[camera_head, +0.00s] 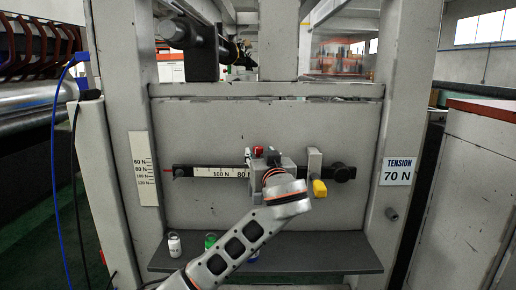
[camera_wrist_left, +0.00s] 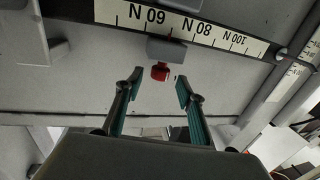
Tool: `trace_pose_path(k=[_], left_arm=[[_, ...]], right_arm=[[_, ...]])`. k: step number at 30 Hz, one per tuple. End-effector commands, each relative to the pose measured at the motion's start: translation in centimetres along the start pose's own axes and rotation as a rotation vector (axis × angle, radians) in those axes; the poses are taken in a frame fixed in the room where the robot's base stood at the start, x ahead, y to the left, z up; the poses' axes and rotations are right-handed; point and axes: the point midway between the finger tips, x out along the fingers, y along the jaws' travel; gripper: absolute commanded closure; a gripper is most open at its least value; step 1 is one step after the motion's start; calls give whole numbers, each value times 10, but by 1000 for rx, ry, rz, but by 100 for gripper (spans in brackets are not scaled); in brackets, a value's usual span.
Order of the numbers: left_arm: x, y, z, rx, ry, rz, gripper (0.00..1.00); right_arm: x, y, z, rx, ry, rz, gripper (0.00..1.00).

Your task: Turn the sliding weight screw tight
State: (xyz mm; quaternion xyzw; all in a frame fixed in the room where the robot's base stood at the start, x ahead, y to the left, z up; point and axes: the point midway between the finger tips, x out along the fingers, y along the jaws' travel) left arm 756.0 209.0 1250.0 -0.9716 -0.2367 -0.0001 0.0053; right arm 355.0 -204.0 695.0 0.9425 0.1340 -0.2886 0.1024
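The red screw appears in the gap between the fingertips, with no visible contact. In the head view, my left wrist hides most of the weight and the fingers; a bit of red (camera_head: 258,150) shows above it. My right gripper is not in view.
A grey shelf (camera_head: 340,258) under the panel holds a white bottle (camera_head: 174,245), a green-topped one (camera_head: 210,241) and a partly hidden blue one. A yellow-ended handle (camera_head: 319,187) and a black knob (camera_head: 342,172) sit right of my wrist. A sign (camera_head: 396,172) reads tension 70 N.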

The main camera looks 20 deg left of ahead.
Motion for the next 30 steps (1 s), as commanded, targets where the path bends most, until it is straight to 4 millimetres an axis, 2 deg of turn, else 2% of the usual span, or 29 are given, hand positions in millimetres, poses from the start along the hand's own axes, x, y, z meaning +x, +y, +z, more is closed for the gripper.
trace_pose_path(k=[3, 9, 19, 23, 24, 30], left_arm=[[19, -2, -2, 4, 1, -4, 62], [37, 0, -1, 1, 0, 0, 62], [40, 0, 1, 0, -2, 0, 62], [40, 0, 1, 0, -2, 1, 95], [40, 0, 1, 0, -2, 1, 100], [40, 0, 1, -1, -2, 4, 100]], right_arm=[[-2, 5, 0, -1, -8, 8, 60], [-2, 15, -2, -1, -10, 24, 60], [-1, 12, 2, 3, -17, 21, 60], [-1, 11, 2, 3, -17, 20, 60], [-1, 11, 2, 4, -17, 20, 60], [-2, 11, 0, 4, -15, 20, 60]])
